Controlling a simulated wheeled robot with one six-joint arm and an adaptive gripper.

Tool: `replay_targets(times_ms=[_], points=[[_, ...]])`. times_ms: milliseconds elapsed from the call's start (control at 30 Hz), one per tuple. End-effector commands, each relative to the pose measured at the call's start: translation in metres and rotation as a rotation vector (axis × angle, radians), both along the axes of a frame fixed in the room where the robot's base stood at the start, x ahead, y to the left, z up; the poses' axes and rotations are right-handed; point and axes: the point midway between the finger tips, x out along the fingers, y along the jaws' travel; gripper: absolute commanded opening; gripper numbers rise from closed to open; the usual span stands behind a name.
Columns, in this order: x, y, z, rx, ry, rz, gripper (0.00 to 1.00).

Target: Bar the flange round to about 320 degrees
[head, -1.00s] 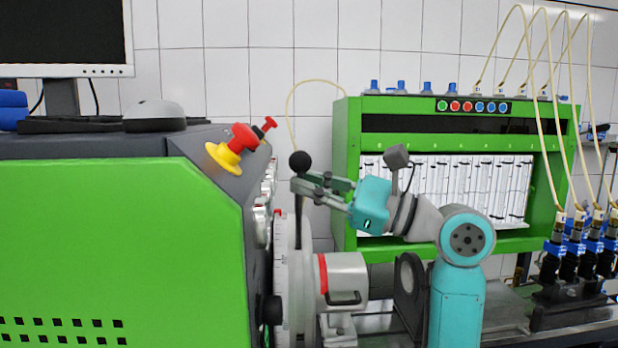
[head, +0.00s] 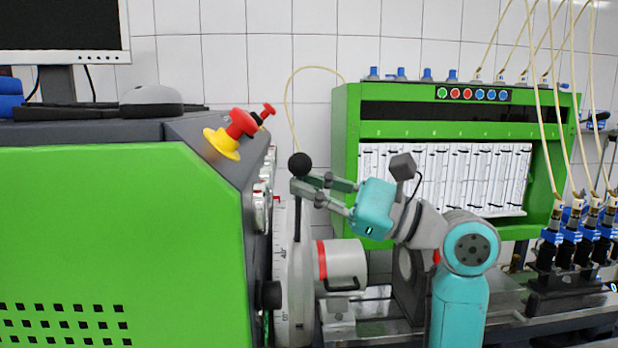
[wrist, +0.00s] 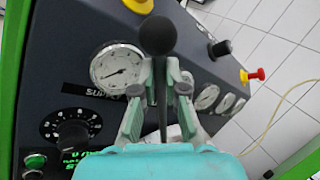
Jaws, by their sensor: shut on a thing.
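The flange (head: 283,275) is a pale disc with a graduated rim on the right side of the green test bench (head: 120,240). A dark bar (head: 297,222) with a black ball knob (head: 300,165) stands nearly upright from it. My gripper (head: 299,187) comes from the right and is shut on the bar just below the knob. In the wrist view my gripper's fingers (wrist: 161,92) close on both sides of the bar, with the knob (wrist: 158,35) above them. The degree marks are too small to read surely, and the bar's lower end is unclear.
A grey cylinder with a red band (head: 342,264) sits right of the flange. A red and yellow emergency stop (head: 232,133) and gauges (wrist: 116,67) are on the bench panel. A green cabinet (head: 345,140) with glass tubes stands behind my arm.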

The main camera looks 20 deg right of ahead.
Motion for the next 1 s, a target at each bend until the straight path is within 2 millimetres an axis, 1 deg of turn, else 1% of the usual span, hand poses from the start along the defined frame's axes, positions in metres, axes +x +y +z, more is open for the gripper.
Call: replay_targets(times_ms=[133,567,1000], points=[[-0.005,0.002,-0.003,-0.005,-0.016,0.0,0.0],[-0.007,0.002,-0.005,-0.007,-0.023,0.0,0.0],[-0.022,0.007,-0.02,-0.024,-0.074,0.001,0.0]])
